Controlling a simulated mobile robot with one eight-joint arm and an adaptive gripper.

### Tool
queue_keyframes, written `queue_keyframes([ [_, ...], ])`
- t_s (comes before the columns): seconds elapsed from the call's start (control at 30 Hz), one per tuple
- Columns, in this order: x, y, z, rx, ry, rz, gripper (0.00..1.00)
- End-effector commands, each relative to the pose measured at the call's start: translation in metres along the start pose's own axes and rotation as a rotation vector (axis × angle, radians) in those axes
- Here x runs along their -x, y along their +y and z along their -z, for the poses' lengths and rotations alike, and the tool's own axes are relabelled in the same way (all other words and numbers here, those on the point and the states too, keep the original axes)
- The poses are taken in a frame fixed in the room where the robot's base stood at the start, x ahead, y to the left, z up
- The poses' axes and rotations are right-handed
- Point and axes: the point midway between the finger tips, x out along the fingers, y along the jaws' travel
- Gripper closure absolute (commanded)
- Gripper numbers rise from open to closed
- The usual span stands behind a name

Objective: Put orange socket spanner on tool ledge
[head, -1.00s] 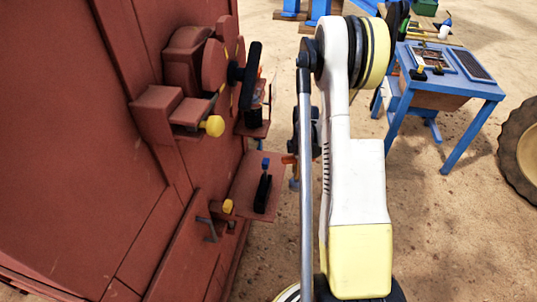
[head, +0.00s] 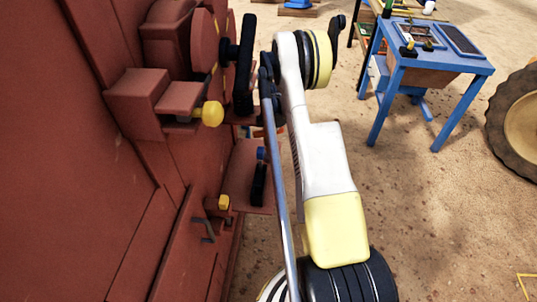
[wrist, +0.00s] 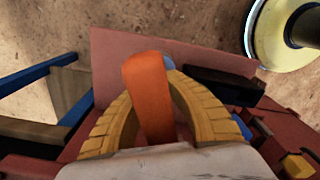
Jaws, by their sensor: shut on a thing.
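My gripper (wrist: 152,85) has yellow ribbed fingers shut on the orange socket spanner (wrist: 148,95) in the wrist view. The spanner's orange part stands up between the fingers; its lower end is hidden. A flat red-brown ledge (wrist: 118,65) lies beyond the fingers there. In the head view, this looks like the lower ledge (head: 243,185) on the red machine, bearing a black tool (head: 259,185) and a blue-ended piece (head: 261,153). My arm hides most of the gripper and spanner in the head view. Contact between spanner and ledge cannot be told.
The red machine (head: 60,120) fills the left, with a yellow knob (head: 212,114) and a black bar (head: 245,65) sticking out. A blue table (head: 400,58) stands at the upper right, beside a large tyre (head: 515,120). Sandy ground between is clear.

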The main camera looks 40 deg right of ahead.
Motion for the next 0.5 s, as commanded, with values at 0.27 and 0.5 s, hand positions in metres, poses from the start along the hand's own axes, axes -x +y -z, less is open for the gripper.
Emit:
queue_keyframes([
  [0.27, -0.036, 0.001, -0.001, -0.001, 0.000, 0.000, 1.00],
  [0.5, -0.039, 0.000, -0.001, -0.001, -0.001, 0.000, 1.00],
])
